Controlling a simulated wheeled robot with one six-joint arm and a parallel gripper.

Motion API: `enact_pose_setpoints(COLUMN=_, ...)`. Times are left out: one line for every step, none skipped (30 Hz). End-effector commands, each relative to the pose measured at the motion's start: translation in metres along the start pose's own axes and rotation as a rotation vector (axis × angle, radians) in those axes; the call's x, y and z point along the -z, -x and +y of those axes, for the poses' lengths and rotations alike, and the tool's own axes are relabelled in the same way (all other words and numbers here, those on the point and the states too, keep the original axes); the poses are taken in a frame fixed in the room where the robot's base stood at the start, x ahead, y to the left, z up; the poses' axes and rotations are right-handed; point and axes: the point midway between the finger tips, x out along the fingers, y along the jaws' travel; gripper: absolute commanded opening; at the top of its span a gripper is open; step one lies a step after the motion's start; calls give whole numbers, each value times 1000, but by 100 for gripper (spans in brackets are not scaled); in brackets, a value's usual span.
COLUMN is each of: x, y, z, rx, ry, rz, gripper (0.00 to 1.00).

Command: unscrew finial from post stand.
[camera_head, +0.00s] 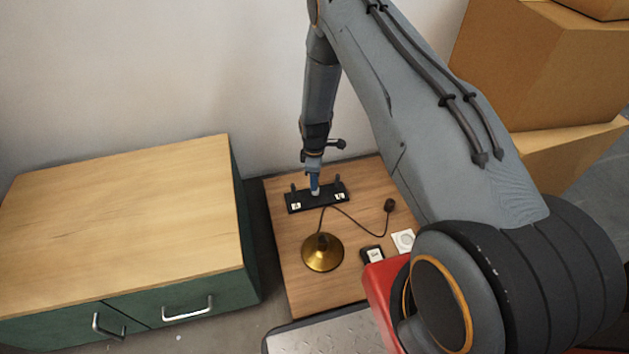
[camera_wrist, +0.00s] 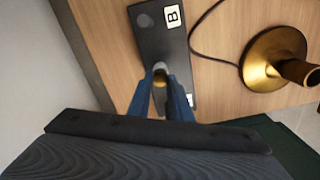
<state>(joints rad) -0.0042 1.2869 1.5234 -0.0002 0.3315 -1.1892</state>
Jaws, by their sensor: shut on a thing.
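The post stand (camera_head: 303,203) is a black bar with short dark posts and white labels, on the wooden table. It also shows in the wrist view (camera_wrist: 148,38), with a label "B" near its upper end. My gripper (camera_head: 314,190) points down over the middle of the stand. In the wrist view its blue fingers (camera_wrist: 163,82) are shut on a small brass-coloured finial (camera_wrist: 160,73). The finial is over the stand. The fingers hide its lower part, so I cannot tell whether it is still on a post.
A brass lamp base (camera_head: 322,254) with a dark cord stands in front of the stand; the cord ends in a dark plug (camera_head: 390,205). A small black box (camera_head: 372,255) and a white plate (camera_head: 403,240) lie nearby. A green cabinet (camera_head: 240,220) is left, cardboard boxes (camera_head: 560,65) right.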

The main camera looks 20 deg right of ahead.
Motion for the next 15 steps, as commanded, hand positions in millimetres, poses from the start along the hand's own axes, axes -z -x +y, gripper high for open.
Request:
enact_pose_setpoints(x=0, y=0, z=0, rx=0, ry=29, rz=0, gripper=0)
enact_pose_setpoints(x=0, y=0, z=0, rx=0, ry=56, rz=0, gripper=0)
enact_pose_setpoints(x=0, y=0, z=-1, rx=0, ry=102, rz=0, gripper=0)
enact_pose_setpoints(x=0, y=0, z=-1, rx=0, ry=140, rz=0, gripper=0)
enact_pose_setpoints(x=0, y=0, z=-1, rx=0, ry=181, rz=0, gripper=0)
enact_pose_setpoints(x=0, y=0, z=-1, rx=0, ry=234, rz=0, gripper=0)
enact_pose_setpoints(x=0, y=0, z=-1, rx=0, ry=273, rz=0, gripper=0)
enact_pose_setpoints(x=-1, y=1, z=-1, rx=0, ry=313, rz=0, gripper=0)
enact_pose_setpoints(x=-1, y=1, z=-1, rx=0, ry=365, rz=0, gripper=0)
enact_pose_setpoints(x=-1, y=1, z=-1, rx=0, ry=405, rz=0, gripper=0)
enact_pose_setpoints(x=-1, y=1, z=-1, rx=0, ry=445, rz=0, gripper=0)
enact_pose_setpoints(x=-1, y=1, z=-2, rx=0, ry=495, rz=0, gripper=0)
enact_pose_setpoints(x=-1, y=1, z=-2, rx=0, ry=532, rz=0, gripper=0)
enact_pose_setpoints(x=-1, y=1, z=-2, rx=-1, ry=566, rz=0, gripper=0)
enact_pose_setpoints(x=-1, y=1, z=-2, rx=-1, ry=605, rz=0, gripper=0)
